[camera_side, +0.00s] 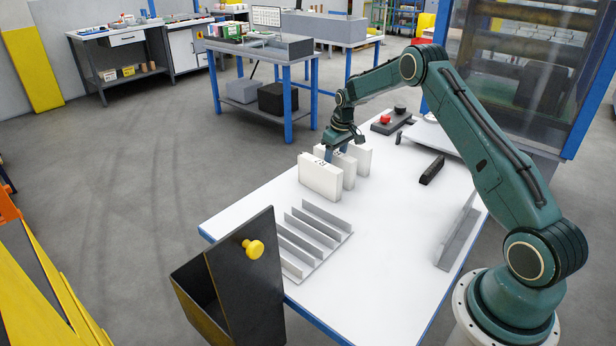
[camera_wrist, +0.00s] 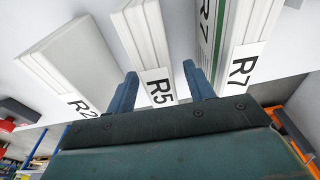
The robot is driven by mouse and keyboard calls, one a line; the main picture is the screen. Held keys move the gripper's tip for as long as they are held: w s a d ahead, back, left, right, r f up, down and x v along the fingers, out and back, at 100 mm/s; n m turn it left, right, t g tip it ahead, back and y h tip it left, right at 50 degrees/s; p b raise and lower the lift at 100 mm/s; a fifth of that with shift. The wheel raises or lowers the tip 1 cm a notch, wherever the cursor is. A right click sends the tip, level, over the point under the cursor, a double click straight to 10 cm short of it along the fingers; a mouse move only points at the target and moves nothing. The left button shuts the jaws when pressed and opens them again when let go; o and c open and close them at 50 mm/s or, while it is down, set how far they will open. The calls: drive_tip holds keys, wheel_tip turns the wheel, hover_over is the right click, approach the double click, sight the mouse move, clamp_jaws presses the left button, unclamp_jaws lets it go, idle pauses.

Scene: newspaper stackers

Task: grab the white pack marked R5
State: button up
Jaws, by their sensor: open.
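The white pack marked R5 (camera_wrist: 152,45) stands upright in the middle of three packs. In the side view, the middle pack (camera_side: 348,171) is partly hidden by its neighbour and my gripper. My gripper (camera_side: 340,152) is over this row, pointing down. In the wrist view, its two blue fingers (camera_wrist: 160,90) are apart, one on each side of the R5 pack's labelled end. I cannot tell whether either finger touches it.
Pack R2 (camera_wrist: 62,62) stands left and pack R7 (camera_wrist: 244,32) right in the wrist view, close to the fingers. On the white table, a grey slotted rack (camera_side: 318,232) lies nearer the camera, beside a black bin with a yellow knob (camera_side: 253,249). A black bar (camera_side: 432,169) lies right.

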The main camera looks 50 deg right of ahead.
drive_tip(key=shift+w+f, duration=0.1)
drive_tip(key=shift+f, duration=0.85)
drive_tip(key=shift+r, duration=0.1)
clamp_jaws()
